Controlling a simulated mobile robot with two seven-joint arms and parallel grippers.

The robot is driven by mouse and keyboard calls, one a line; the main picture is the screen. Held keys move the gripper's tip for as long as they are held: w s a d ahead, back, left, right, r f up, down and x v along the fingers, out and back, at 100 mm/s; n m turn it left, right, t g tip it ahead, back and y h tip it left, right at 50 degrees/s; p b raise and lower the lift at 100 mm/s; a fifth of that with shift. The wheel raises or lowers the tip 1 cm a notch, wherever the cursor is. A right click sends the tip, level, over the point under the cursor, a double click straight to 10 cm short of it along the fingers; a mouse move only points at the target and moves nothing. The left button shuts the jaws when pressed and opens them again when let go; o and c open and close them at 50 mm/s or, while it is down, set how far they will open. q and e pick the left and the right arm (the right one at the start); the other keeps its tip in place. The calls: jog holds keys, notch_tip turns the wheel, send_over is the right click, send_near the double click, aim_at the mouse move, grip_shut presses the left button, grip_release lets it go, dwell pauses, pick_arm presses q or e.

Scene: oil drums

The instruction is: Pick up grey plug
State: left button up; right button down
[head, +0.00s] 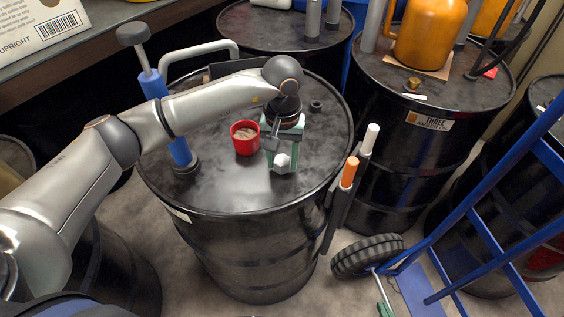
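My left gripper (284,142) points down over the top of the near black oil drum (225,192), with the arm reaching in from the left. A pale grey, faceted piece (283,163), which looks like the grey plug, shows at the gripper's fingertips. I cannot tell whether the fingers hold it or are only around it. A small dark round fitting (316,105) lies on the drum top to the right of the gripper. My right gripper is not in view.
A red cup (244,138) stands just left of the gripper. A blue hand pump (170,120) stands on the drum's left side. Orange and white handles (349,172) rise at its right edge. A blue hand truck (480,225) stands at right. The drum's front top is clear.

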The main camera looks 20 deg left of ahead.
pick_arm(q)
grip_shut()
jog(key=shift+r, duration=0.15)
